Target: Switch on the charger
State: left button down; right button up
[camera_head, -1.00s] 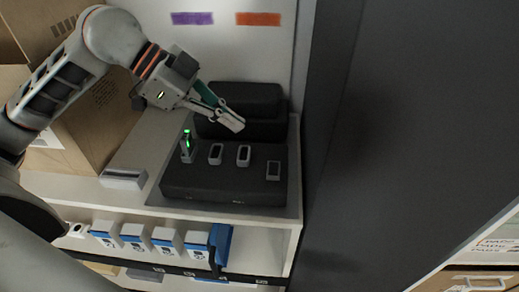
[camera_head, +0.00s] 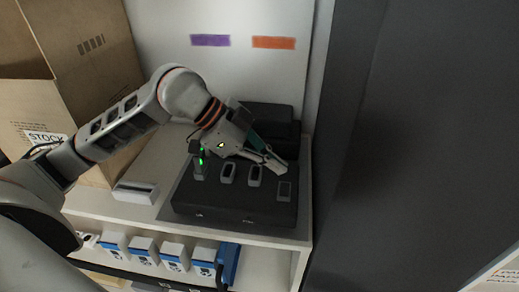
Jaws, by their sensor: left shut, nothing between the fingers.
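The charger (camera_head: 235,207) is a dark block on a shelf, with a row of slots on its top and a raised back part. A small device with a green light (camera_head: 199,166) stands upright in its leftmost slot. The three slots to the right look empty, with light rims. My left gripper (camera_head: 276,165) is shut and empty. Its fingertips are over the right part of the charger, just behind the rightmost slot (camera_head: 284,190). I cannot tell whether they touch it. A switch is not clearly visible. My right gripper is not in view.
Cardboard boxes (camera_head: 95,50) stand on the left. A small light-grey box (camera_head: 135,192) lies left of the charger. Blue-and-white items (camera_head: 172,256) line the shelf below. A dark panel (camera_head: 400,150) closes off the right side. Purple (camera_head: 210,40) and orange (camera_head: 273,42) marks are on the back wall.

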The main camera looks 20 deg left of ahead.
aim_at(284, 190)
pick_arm(q)
jog(key=f, duration=0.4)
jog(key=shift+w+d+f, duration=0.15)
jog(key=shift+w+d, duration=0.05)
jog(key=shift+w, duration=0.1)
jog(key=shift+f, duration=0.2)
